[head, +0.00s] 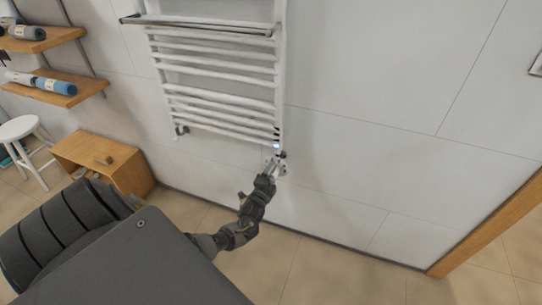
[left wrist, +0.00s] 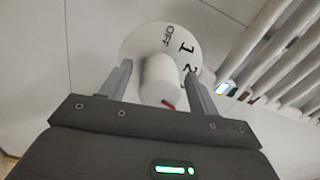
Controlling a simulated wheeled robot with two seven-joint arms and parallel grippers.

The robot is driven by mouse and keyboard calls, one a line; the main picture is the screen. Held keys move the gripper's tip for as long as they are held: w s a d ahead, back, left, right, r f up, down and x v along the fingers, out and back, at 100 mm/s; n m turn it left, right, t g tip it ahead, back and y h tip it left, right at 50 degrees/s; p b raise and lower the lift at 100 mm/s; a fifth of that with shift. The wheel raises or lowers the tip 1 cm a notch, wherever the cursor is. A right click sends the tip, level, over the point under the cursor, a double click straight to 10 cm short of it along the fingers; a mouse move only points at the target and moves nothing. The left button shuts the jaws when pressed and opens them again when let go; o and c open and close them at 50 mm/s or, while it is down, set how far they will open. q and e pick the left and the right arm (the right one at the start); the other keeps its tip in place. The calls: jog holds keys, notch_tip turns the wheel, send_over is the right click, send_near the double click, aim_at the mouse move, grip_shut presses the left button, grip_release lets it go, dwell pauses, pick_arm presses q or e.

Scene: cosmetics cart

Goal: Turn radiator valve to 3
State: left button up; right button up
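The radiator valve is a white knob (left wrist: 160,80) with a red mark on its rim, in front of a round white dial plate (left wrist: 146,42). The red mark points to the lower right, below the 2. My left gripper (left wrist: 158,80) has one finger on each side of the knob, with a gap visible at both sides. In the head view my left gripper (head: 272,170) is at the valve by the radiator's lower right corner and covers much of it. My right gripper is not in view.
The white towel radiator (head: 215,80) hangs on the tiled wall just above the valve; its bars also show close to the right finger in the left wrist view (left wrist: 270,50). A wooden bench (head: 100,155), a white stool (head: 20,128) and shelves (head: 50,85) stand left.

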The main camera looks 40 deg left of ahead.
pick_arm(q)
jog(key=shift+s+d, duration=0.15)
jog(key=shift+s, duration=0.3)
jog(key=p+v, duration=0.1)
jog(key=v, duration=0.9)
pick_arm(e)
jog(key=s, duration=0.1)
jog(key=s+d+f, duration=0.1)
jog(key=s+d, duration=0.1)
jog(key=shift+s+f, duration=0.15)
jog(key=shift+s, duration=0.2)
pick_arm(q)
jog(key=shift+w, duration=0.1)
